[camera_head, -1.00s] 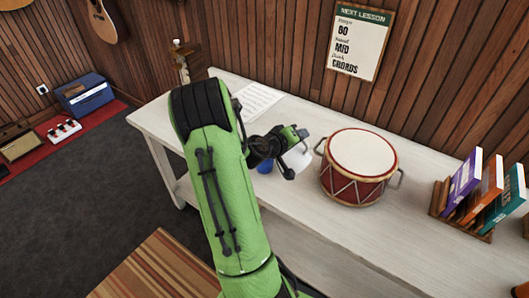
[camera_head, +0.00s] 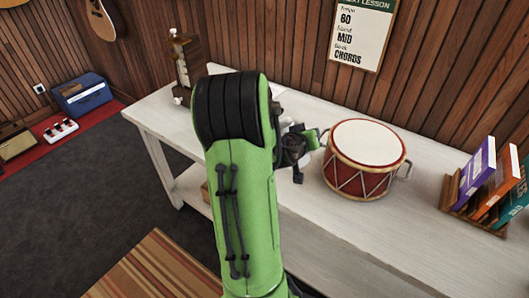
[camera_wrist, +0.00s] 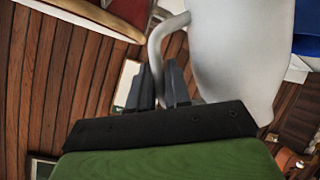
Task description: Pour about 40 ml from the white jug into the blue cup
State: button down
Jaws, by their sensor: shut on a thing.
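The white jug (camera_wrist: 238,48) fills the upper right of the wrist view. My gripper (camera_wrist: 160,70) is shut on its curved handle (camera_wrist: 158,38), one finger on each side. In the head view my gripper (camera_head: 300,147) is above the table, just left of the drum, and the jug is almost wholly hidden behind my arm. A blue surface (camera_wrist: 307,18), apparently the blue cup, is cut off at the upper right of the wrist view, beside the jug. The cup is hidden in the head view. I cannot tell the jug's tilt or see any liquid.
A red drum (camera_head: 364,178) with a white top stands on the white table (camera_head: 425,205), close right of my gripper. A rack of books (camera_head: 480,195) is further right. A wooden metronome-like object (camera_head: 185,60) stands at the table's far left end. The wood wall is behind.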

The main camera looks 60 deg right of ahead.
jog(key=s+f+m+t+b, duration=0.2)
jog(key=s+f+m+b, duration=0.1)
jog(key=f+b, duration=0.5)
notch_tip(320, 180, up, 8)
jog(key=t+p, duration=0.1)
jog(key=p, duration=0.1)
jog(key=shift+s+m, duration=0.4)
jog(key=shift+s, duration=0.05)
jog(key=shift+f, duration=0.15)
dwell(1.8)
